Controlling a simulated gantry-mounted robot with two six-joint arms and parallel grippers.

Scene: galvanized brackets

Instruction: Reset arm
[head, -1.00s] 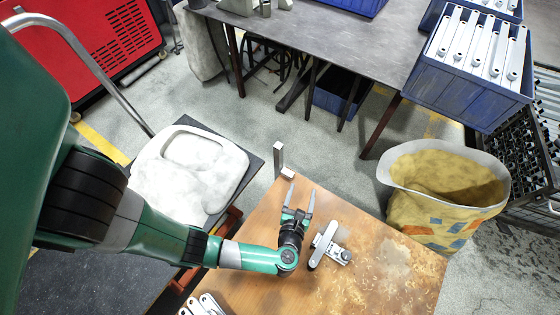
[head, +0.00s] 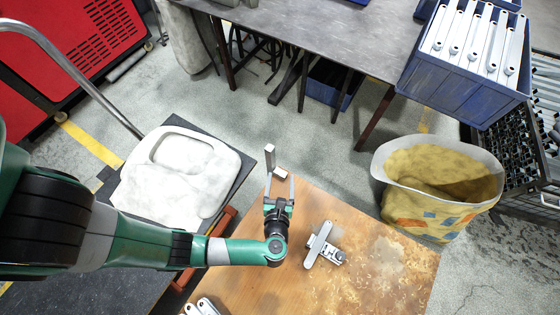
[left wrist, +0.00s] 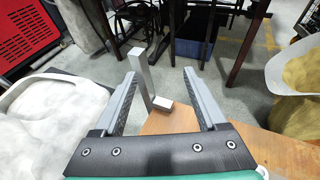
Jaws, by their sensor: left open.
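My left gripper (head: 279,186) is open and empty above the far left part of the wooden table (head: 360,225). In the left wrist view, its two fingers (left wrist: 160,80) stand wide apart. A grey metal bracket with an upright post (head: 270,160) and a short foot shows just beyond the fingertips. In the left wrist view, the bracket (left wrist: 141,72) appears between the fingers, and I cannot tell whether they touch it. A flat metal bracket assembly (head: 321,246) lies on the table to the right of the gripper. My right gripper is in neither view.
More brackets (head: 202,307) lie at the table's near left edge. A white moulded part (head: 170,190) rests on a dark cart at left. A yellow sack (head: 435,190) stands right of the table. A blue crate of brackets (head: 455,88) is at upper right.

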